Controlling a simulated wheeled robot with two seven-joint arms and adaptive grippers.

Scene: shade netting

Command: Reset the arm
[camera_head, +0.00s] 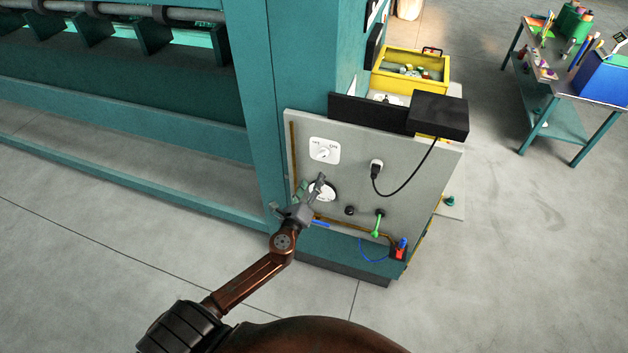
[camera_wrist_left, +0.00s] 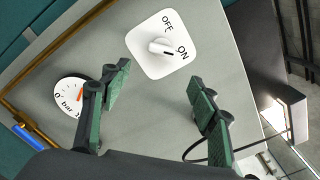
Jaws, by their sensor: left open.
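My left gripper (camera_head: 312,191) is in front of the grey control panel (camera_head: 412,180), over the lower left part of it. In the left wrist view its two green-padded fingers (camera_wrist_left: 160,95) are spread apart with nothing between them. A white OFF/ON rotary switch (camera_head: 324,151) is on the panel above the gripper. In the left wrist view the switch knob (camera_wrist_left: 163,47) lies beyond the fingertips, apart from them, and its marked end points toward ON. A round gauge (camera_head: 327,194) is partly hidden behind the gripper. My right gripper is not in view.
A black plug (camera_head: 376,170) with a cable runs to a black box (camera_head: 438,115). A green handle (camera_head: 377,224) and a red-and-blue item (camera_head: 400,248) are low on the panel. A yellow toolbox (camera_head: 411,72) stands behind. The floor at right is clear up to a workbench (camera_head: 567,100).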

